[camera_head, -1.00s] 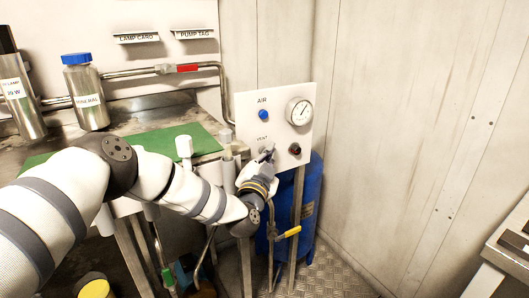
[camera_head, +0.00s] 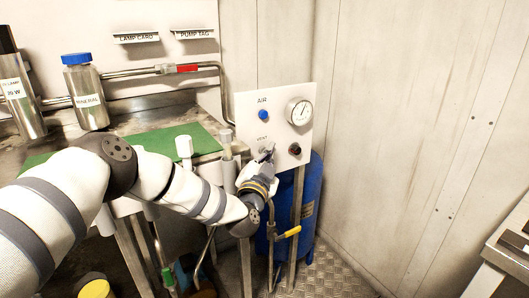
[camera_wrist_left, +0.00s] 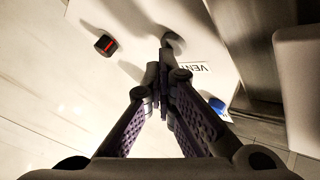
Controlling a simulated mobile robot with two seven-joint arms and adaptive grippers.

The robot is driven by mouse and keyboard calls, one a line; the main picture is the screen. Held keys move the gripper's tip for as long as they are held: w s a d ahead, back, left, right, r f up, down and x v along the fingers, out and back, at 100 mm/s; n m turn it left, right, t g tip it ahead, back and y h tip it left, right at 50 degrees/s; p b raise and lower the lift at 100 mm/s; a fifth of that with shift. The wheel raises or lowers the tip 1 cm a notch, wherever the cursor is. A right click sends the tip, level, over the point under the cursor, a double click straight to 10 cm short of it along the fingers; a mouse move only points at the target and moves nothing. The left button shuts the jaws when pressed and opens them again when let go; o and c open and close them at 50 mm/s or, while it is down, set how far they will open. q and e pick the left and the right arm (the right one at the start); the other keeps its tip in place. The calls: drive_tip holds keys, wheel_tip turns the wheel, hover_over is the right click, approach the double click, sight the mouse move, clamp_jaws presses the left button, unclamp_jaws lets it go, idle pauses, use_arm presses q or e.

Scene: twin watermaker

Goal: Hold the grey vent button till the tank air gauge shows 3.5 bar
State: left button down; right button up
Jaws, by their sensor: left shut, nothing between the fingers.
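My left gripper (camera_head: 266,153) is shut and empty, with its fingertips at the VENT spot on the white panel (camera_head: 250,105). In the left wrist view the closed fingertips (camera_wrist_left: 163,62) meet a grey round button (camera_wrist_left: 174,43) beside the VENT label (camera_wrist_left: 193,69). The fingertips overlap the button, and I cannot tell how far it is pressed. The round air gauge (camera_head: 300,112) sits at the panel's upper right; its needle is too small to read. The blue tank (camera_head: 312,190) stands below and behind the panel. My right gripper is out of view.
A blue AIR button (camera_head: 264,115) is above the vent spot, and a dark red-marked knob (camera_head: 295,149) is to its right. A yellow-handled valve (camera_head: 291,232) is below. A bench with a green mat (camera_head: 170,138) and a MINERAL bottle (camera_head: 88,100) stands left.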

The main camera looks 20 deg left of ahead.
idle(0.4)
use_arm(q)
drive_tip(key=shift+s+d+p, duration=0.4)
drive_tip(key=shift+s+d, duration=0.15)
drive_tip(key=shift+d, duration=0.15)
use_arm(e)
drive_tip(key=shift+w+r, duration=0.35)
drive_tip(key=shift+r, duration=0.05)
use_arm(q)
drive_tip(key=s+d+p, duration=0.1)
drive_tip(key=d, duration=0.1)
drive_tip(key=s+d, duration=0.2)
drive_tip(key=shift+p, duration=0.35)
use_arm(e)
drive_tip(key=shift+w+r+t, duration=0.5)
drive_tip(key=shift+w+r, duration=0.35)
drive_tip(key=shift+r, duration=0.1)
